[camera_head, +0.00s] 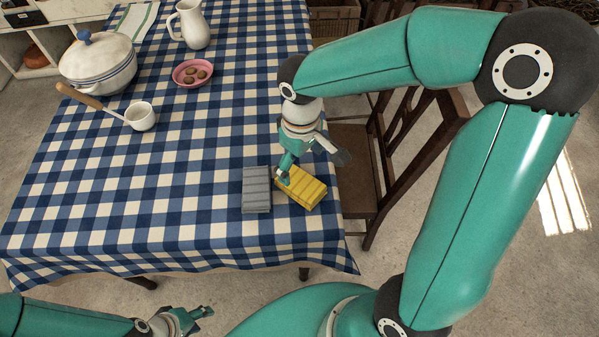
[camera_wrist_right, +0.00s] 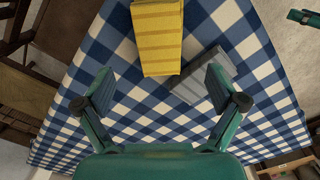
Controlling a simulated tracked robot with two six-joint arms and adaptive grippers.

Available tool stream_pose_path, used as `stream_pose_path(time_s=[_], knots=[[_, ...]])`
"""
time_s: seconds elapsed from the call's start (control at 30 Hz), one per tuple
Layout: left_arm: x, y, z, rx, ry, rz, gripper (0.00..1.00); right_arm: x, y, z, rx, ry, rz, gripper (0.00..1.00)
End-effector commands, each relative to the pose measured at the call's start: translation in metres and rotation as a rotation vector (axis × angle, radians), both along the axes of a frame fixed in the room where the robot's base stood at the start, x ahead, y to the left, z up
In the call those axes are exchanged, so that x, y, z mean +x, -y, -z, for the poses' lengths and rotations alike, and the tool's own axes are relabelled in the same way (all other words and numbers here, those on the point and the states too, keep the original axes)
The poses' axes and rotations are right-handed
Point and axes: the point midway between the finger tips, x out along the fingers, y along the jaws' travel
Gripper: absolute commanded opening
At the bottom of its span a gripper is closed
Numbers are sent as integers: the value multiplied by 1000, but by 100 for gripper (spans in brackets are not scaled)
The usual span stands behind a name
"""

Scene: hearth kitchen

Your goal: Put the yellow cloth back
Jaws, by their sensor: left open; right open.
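The folded yellow cloth (camera_head: 306,190) lies on the checked tablecloth near the table's right edge, turned at an angle. In the right wrist view the yellow cloth (camera_wrist_right: 157,40) is beyond the gap between the fingertips, ungripped. A folded grey cloth (camera_head: 257,190) lies just left of it; in the right wrist view the grey cloth (camera_wrist_right: 195,85) is partly hidden behind a finger. My right gripper (camera_head: 313,168) is open and empty over the yellow cloth, fingers spread in its wrist view (camera_wrist_right: 160,88). My left gripper (camera_head: 207,311) is open and empty, in front of the table.
A striped towel (camera_head: 137,18) lies at the back. A wooden chair (camera_head: 400,150) is close by the right edge. The front left tabletop is clear.

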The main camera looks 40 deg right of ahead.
Motion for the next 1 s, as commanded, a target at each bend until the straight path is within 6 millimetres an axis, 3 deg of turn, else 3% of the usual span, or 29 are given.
stream_pose_path(time_s=[0.1, 0.23, 0.83, 1.0], knots=[[0, 0, -3, 0, 0, 0, 46, 1, 0, -21, 0, 3, 0, 95], [0, 0, -4, 0, 0, 0, 46, 0, 0, -33, 0, 2, 0, 95], [0, 0, -4, 0, 0, 0, 46, -1, 0, -38, 0, -1, 1, 95], [0, 0, -23, 0, 0, 0, 46, 0, 0, -56, 0, 0, 1, 95]])
